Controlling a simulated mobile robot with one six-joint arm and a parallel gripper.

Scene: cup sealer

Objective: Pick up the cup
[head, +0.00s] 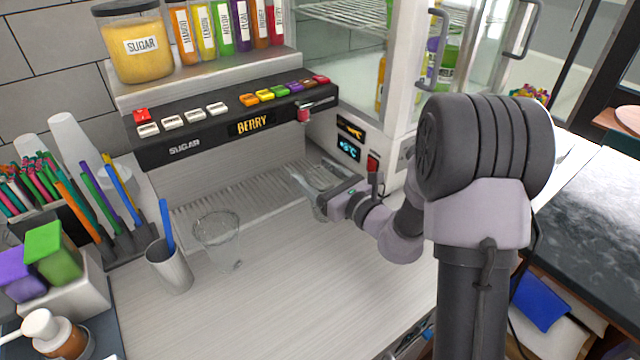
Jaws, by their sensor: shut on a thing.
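My gripper (318,188) is at the right end of the ribbed tray under the dispenser, its jaws pointing left. It is shut on a clear, see-through thing that looks like a cup (308,184); its outline is faint and partly hidden by the jaws. Another clear cup (217,240) stands on the light counter to the left of my gripper, apart from it.
A dispenser with coloured buttons (250,125) stands behind the ribbed tray (240,190). A grey cup with a blue stick (170,268) and a holder of coloured straws (100,215) are at left. A glass-door cabinet (405,60) is behind my arm. The front counter (300,290) is clear.

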